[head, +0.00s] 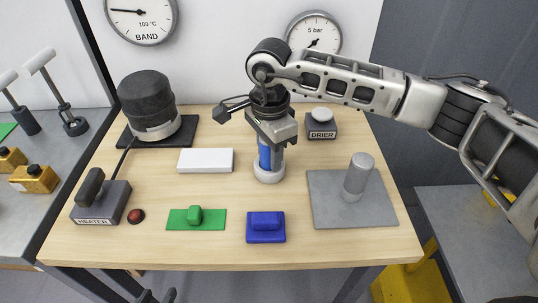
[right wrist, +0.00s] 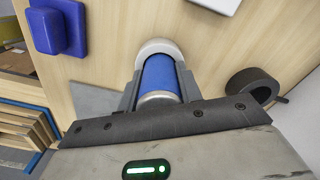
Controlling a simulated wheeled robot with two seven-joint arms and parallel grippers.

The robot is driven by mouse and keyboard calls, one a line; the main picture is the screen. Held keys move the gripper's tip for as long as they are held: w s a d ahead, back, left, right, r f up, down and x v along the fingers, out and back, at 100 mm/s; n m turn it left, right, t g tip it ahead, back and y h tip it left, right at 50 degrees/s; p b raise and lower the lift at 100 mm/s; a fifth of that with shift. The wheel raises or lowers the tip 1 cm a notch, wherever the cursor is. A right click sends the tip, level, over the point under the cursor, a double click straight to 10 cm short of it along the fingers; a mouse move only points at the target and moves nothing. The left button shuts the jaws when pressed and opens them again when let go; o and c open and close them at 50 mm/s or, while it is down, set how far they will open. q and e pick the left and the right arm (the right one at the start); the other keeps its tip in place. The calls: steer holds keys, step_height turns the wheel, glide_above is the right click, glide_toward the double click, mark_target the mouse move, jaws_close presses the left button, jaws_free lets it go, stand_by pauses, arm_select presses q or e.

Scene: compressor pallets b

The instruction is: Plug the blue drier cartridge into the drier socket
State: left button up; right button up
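The blue drier cartridge (head: 265,157) stands about upright between the fingers of my right gripper (head: 272,138). In the right wrist view, the cartridge (right wrist: 160,74) has a finger against each side and a pale band near the gripper. Its lower end meets a white ring-shaped socket (head: 268,174), also seen in the right wrist view (right wrist: 157,47). I cannot tell how deep it sits in the ring. Dark shapes at the bottom edge of the head view may be my left gripper (head: 156,297); its fingers are not clear.
A grey box labelled DRIER (head: 321,130) stands behind. A grey plate (head: 325,208) with a grey cylinder (head: 357,176) is at right. A blue block (head: 265,229), green block (head: 195,219) and white block (head: 205,160) lie nearby. The HEATER lever box (head: 103,205) is at left.

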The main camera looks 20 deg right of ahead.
steer(key=shift+r+p, duration=1.4)
steer(key=shift+r, duration=1.15)
